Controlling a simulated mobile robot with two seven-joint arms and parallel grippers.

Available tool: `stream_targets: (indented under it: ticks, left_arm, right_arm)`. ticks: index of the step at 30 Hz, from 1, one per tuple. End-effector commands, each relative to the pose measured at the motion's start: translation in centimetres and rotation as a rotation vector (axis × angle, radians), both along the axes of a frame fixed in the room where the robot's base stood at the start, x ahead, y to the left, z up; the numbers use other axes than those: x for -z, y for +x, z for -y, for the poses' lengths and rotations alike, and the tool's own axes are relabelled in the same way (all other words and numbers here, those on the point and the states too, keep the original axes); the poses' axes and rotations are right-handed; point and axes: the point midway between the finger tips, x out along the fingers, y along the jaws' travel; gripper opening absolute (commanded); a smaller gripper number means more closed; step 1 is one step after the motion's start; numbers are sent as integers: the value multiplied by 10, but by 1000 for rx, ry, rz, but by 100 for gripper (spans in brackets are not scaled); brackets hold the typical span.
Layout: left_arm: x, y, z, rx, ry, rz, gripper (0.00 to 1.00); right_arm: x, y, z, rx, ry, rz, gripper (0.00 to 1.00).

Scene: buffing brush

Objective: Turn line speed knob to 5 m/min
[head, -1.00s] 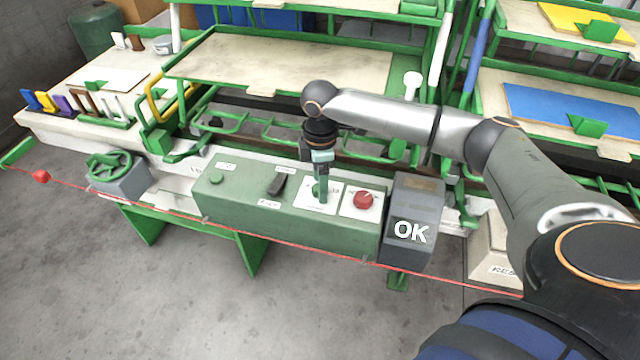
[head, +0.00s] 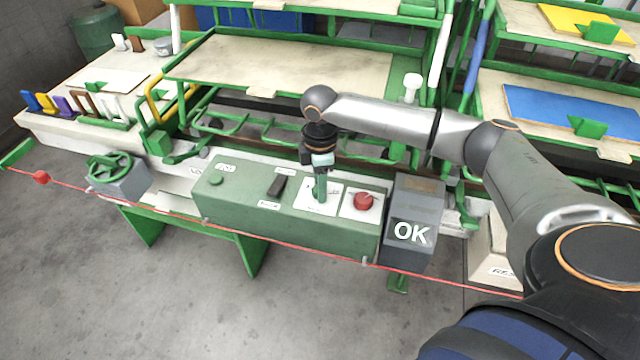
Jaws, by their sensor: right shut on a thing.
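The line speed knob (head: 317,196) is a small green knob on a white label plate on the green control box (head: 240,212). My right gripper (head: 320,192) points down over it and is shut on the knob, hiding much of it. The plate's scale is too small to read, so I cannot tell the set speed. My left gripper is not in the head view.
A red knob (head: 364,201) sits just right of the gripper. A dark switch (head: 277,186) and a green button (head: 215,179) are to the left. A grey box reading OK (head: 412,222) stands at the right end. A red cord (head: 300,247) runs along the front.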

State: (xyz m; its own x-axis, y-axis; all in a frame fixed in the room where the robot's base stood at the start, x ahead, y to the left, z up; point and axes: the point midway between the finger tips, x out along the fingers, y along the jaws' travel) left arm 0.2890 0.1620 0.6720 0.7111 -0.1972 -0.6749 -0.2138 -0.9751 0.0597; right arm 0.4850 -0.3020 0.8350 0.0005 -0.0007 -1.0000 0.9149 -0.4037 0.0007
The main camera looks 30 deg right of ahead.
Motion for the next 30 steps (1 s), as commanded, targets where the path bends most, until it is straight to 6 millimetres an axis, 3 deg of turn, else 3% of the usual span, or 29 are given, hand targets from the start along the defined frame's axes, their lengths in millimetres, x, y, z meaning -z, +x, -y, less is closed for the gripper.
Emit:
stream_targets:
  ticks: [14, 30]
  left_arm:
    - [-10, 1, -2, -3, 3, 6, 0]
    - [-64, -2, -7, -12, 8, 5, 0]
  right_arm:
    - [-3, 0, 0, -43, 1, -2, 0]
    - [-4, 0, 0, -458, 2, -5, 0]
